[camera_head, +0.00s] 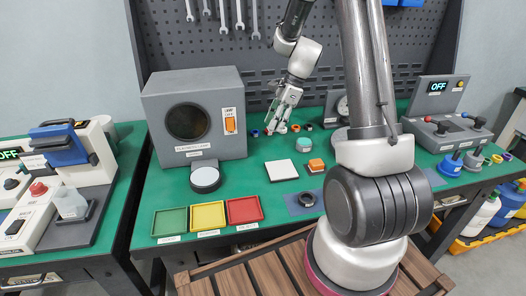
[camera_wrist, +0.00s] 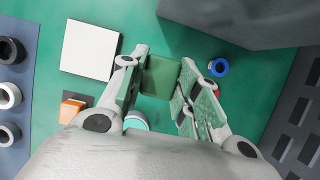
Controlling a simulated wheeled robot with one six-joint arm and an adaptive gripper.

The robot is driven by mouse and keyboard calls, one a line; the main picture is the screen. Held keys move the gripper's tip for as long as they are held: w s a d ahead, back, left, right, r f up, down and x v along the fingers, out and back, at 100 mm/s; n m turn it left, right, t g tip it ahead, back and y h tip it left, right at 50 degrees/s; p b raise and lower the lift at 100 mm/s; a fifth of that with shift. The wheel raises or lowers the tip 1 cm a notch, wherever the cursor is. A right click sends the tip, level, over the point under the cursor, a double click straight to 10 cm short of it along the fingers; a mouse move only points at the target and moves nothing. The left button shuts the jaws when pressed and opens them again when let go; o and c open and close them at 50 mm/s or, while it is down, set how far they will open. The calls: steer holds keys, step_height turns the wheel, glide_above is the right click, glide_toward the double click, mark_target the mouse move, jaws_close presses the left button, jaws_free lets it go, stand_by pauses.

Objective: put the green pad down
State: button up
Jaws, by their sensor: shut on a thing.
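The green pad (camera_wrist: 160,77) is a darker green square between the fingertips of my gripper (camera_wrist: 160,88) in the wrist view. My gripper is shut on it. In the head view, my gripper (camera_head: 275,126) is over the back of the green table, just right of the grey chamber. The pad cannot be made out there against the green top. How far the pad is above the table is hard to tell.
A white square plate (camera_head: 281,170), an orange-topped block (camera_head: 316,165) and a teal-topped round piece (camera_head: 303,144) are near my gripper. The grey chamber (camera_head: 160,105) stands to the left. Green (camera_head: 170,221), yellow (camera_head: 208,216) and red (camera_head: 244,211) trays line the front.

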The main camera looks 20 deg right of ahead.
mark_target(272, 151)
step_height(272, 151, down, 9)
steer(key=shift+f, duration=0.1)
stand_by(0.3)
steer(key=shift+s+f, duration=0.1)
steer(key=shift+f, duration=0.25)
steer(key=o, duration=0.9)
steer(key=shift+o, duration=0.7)
steer(key=shift+f, duration=0.15)
